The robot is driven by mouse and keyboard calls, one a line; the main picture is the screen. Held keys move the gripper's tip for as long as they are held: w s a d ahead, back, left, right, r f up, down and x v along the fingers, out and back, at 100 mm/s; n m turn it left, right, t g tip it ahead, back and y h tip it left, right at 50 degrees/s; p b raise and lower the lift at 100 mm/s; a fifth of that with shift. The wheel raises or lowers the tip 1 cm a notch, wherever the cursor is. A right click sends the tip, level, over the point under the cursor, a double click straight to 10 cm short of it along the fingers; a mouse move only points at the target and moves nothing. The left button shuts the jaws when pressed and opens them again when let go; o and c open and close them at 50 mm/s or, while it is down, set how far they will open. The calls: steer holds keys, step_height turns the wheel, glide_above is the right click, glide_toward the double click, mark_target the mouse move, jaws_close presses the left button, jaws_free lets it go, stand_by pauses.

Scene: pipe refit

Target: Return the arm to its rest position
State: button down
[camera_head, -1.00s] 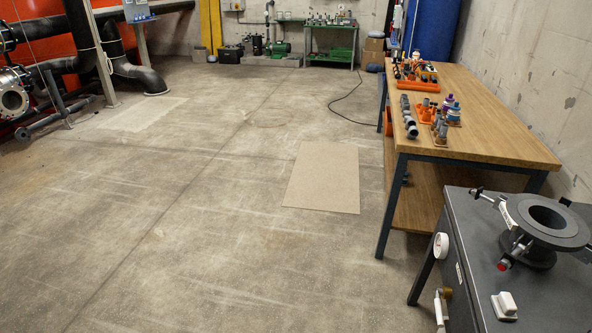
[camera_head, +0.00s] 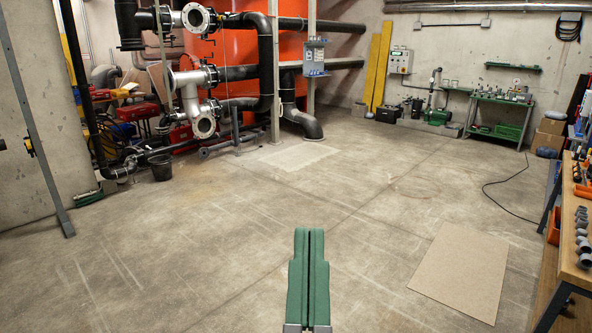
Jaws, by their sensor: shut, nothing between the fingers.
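My gripper (camera_head: 309,235) shows at the bottom middle of the head view, its two green fingers side by side and pressed together. Nothing is between them. It stands out over the bare concrete floor (camera_head: 200,260), apart from everything else in view. The rest of my arm is out of the picture, below its lower edge.
A wooden workbench (camera_head: 575,240) with pipe fittings runs along the right edge. A beige mat (camera_head: 460,270) lies on the floor before it. Black pipes with flanges (camera_head: 203,123) and an orange tank (camera_head: 240,50) stand at the back left. A green bench (camera_head: 500,115) stands at the back right.

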step_height(320, 180, up, 41)
steer(key=s+a+t+y+p, duration=0.1)
steer(key=s+p, duration=0.1)
steer(key=p, duration=3.5)
steer(key=shift+a+n+y+p, duration=0.25)
steer(key=shift+n+y+p, duration=0.05)
steer(key=shift+n, duration=0.1)
steer(key=shift+s+f, duration=0.1)
